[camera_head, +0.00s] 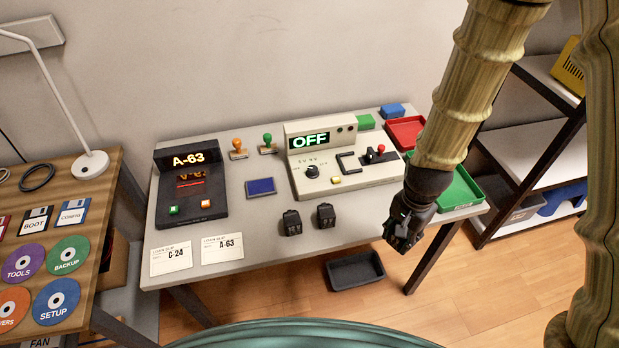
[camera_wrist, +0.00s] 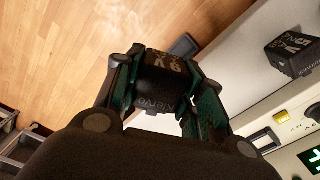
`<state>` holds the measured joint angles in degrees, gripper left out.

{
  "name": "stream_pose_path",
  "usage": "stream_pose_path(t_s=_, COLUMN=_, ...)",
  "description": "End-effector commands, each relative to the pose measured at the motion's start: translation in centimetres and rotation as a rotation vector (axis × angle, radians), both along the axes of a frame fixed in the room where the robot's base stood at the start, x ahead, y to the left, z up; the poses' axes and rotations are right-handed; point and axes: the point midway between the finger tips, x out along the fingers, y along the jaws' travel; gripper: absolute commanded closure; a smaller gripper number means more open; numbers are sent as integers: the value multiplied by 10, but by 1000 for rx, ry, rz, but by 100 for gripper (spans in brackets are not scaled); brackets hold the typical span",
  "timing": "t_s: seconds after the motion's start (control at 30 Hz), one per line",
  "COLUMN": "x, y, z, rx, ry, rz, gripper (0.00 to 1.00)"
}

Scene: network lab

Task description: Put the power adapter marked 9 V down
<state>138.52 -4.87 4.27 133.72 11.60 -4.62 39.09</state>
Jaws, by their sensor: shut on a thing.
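My gripper (camera_wrist: 160,85) is shut on the black power adapter marked 9 V (camera_wrist: 165,75), whose label reads upside down in the wrist view. In the head view my gripper (camera_head: 405,232) hangs at the table's front right, beside the green tray. The held adapter blends with the dark fingers there. Two other black adapters stand on the table, a left one (camera_head: 292,222) and a right one (camera_head: 326,217). One adapter also shows at the right of the wrist view (camera_wrist: 293,53); its marking is hard to read.
The table (camera_head: 265,262) has free room along its front. Behind the adapters stands a console showing OFF (camera_head: 345,175), left of it a blue pad (camera_head: 261,187) and an A-63 unit (camera_head: 190,185). Green (camera_head: 462,192) and red (camera_head: 405,130) trays lie right. A black bin (camera_head: 355,272) is on the floor.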

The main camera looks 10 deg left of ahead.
Motion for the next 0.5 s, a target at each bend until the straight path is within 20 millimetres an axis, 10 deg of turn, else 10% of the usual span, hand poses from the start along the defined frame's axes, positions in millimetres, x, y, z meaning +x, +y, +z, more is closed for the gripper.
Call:
stream_pose_path(t_s=0.27, x=-3, y=-7, z=0, rx=-1, ry=-1, rz=-65, gripper=89)
stream_pose_path(t_s=0.5, x=39, y=-9, z=-2, rx=-1, ry=-1, rz=-59, gripper=89)
